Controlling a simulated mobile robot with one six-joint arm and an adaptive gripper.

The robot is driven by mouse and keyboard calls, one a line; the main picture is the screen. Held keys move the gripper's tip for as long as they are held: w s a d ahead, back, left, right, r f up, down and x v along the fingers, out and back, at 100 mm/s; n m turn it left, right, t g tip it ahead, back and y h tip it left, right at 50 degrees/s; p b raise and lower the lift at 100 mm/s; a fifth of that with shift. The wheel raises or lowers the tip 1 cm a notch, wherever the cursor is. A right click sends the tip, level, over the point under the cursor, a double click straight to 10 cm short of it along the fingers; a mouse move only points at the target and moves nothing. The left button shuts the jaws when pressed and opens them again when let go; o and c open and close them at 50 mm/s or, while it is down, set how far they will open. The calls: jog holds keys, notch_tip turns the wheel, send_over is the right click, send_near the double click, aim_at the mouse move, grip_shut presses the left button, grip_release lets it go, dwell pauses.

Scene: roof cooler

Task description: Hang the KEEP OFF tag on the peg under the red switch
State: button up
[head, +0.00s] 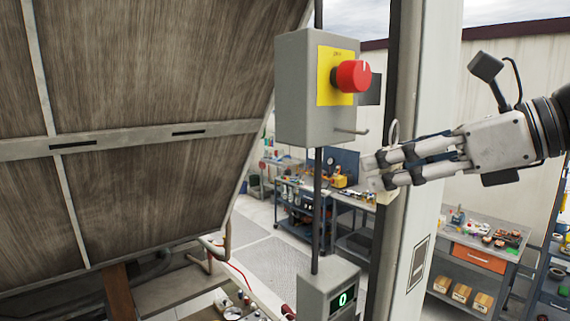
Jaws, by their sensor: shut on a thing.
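The red switch (352,76) sits on a yellow plate on a grey box. The peg (351,131), a short metal hook with an upturned tip, sticks out of the box below the switch. My gripper (377,170) is to the right of the peg and lower, apart from it. It is shut on a pale tag (384,196), seen nearly edge-on and mostly hidden by the fingers. A pale loop (394,131) stands up above the fingers, right of the peg. Lettering on the tag cannot be read.
A pale post (424,150) with a dark edge stands behind my gripper. A lower grey box (329,290) with a green "0" display is below the switch box on a pole. Workbenches stand farther back.

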jog(key=w+a+f, duration=0.1)
jog(key=w+a, duration=0.3)
jog(key=w, duration=0.1)
jog(key=shift+w+f, duration=0.15)
jog(key=shift+w, duration=0.1)
dwell(0.6)
jog(key=shift+f+b, duration=0.15)
jog(key=shift+b, duration=0.15)
dwell(0.4)
jog(key=o, duration=1.1)
jog(key=shift+o, duration=0.2)
jog(key=v, duration=1.2)
